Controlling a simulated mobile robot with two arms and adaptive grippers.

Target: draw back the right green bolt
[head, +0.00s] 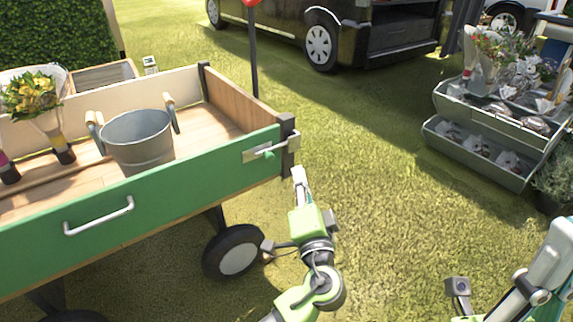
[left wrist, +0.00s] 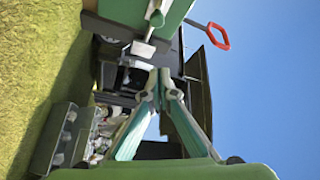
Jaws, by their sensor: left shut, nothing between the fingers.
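The right green bolt is a silver bolt (head: 272,149) on the outer face of the cart's green side board (head: 160,183), near its right corner. In the left wrist view the bolt (left wrist: 157,19) is at the top, beyond the fingertips. My left gripper (head: 298,172) is shut and empty, pointing up just below and to the right of the bolt and the corner post. It appears apart from the bolt. In the left wrist view its fingers (left wrist: 159,75) meet at the tips. Part of my right gripper (head: 548,262) shows at the bottom right, cut off by the frame; its fingertips are unclear.
The cart holds a metal bucket (head: 138,138) and yellow flowers (head: 32,96). A silver handle (head: 98,216) is on the board's left part. A cart wheel (head: 234,251) is beside my left arm. A tiered flower stand (head: 480,150) is at right. Open grass lies between.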

